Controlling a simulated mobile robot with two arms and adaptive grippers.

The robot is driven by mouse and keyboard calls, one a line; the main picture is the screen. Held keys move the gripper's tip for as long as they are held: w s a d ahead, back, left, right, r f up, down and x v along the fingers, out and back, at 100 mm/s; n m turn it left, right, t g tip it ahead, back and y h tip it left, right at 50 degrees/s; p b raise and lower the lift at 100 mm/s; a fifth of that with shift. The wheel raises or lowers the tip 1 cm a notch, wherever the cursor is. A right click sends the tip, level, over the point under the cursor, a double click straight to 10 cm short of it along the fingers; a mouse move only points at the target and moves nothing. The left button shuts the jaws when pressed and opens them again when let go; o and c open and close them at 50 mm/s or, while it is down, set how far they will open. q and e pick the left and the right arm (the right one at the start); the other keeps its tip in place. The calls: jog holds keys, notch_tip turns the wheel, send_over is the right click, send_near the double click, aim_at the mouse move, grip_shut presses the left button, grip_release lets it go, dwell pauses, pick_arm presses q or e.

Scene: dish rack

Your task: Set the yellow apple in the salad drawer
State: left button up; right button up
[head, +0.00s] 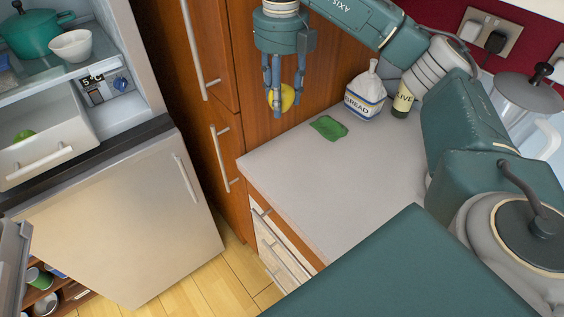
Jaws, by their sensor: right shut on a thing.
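The yellow apple (288,97) is held between the fingers of my right gripper (276,100), which points down near the wooden cabinet, above and behind the counter's left end. The fingers cover part of the apple. The salad drawer (45,140) is pulled out of the open fridge at the left. A green round item (23,136) shows inside it, partly hidden by the drawer front. My left gripper is not in the picture.
A green cloth (328,128), a bread bag (366,95) and a bottle (402,103) are on the counter (340,190). A teal pot (35,34) and white bowl (71,46) stand on the fridge shelf. An open fridge door edge (14,262) shows at lower left.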

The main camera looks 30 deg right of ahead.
notch_tip(320, 180, down, 6)
jog(key=p, duration=0.2)
send_over(281, 164)
notch_tip(281, 164, down, 9)
jog(key=shift+f, duration=0.15)
notch_tip(281, 164, down, 4)
jog(key=shift+r+p, duration=0.1)
jog(key=shift+p, duration=0.55)
jog(key=shift+f, duration=0.25)
jog(key=shift+f+b, duration=0.15)
jog(key=shift+b, duration=0.15)
jog(key=o, duration=1.2)
jog(key=shift+o, duration=0.2)
